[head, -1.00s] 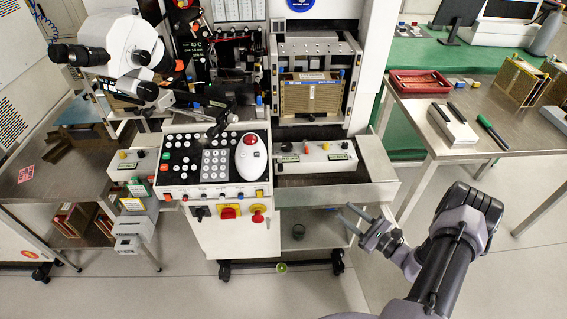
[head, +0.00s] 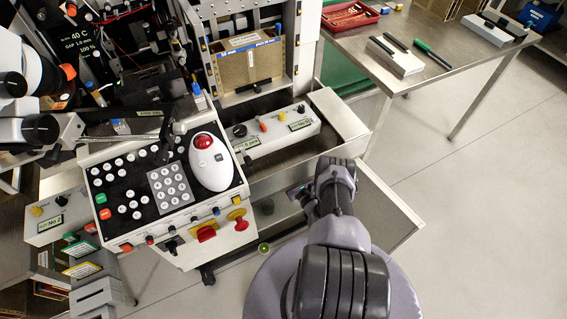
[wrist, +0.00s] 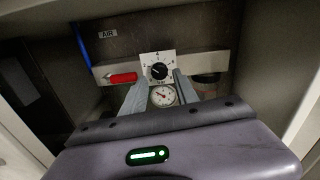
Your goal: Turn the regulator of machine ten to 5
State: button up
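The regulator is a black round knob (wrist: 159,71) on a white numbered plate (wrist: 149,60) in the wrist view. Its exact setting is too small to read. A round white pressure gauge (wrist: 163,96) sits just below it. My gripper (wrist: 160,76) is open, with one grey finger on each side of the knob and gauge. The fingertips are close to the knob, but I cannot tell whether they touch it. In the head view, my gripper (head: 300,193) reaches into the lower right of the machine, its fingers mostly hidden.
A red lever (wrist: 122,78) is left of the knob, and an "AIR" label (wrist: 108,33) is above. Compartment walls close in on both sides. In the head view, the keypad panel (head: 168,186) is left of my arm and a metal table (head: 455,65) stands right.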

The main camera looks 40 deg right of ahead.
jog(key=b+x, duration=0.1)
jog(key=x, duration=0.3)
jog(key=shift+a, duration=0.1)
jog(key=shift+c, duration=0.5)
grip_shut()
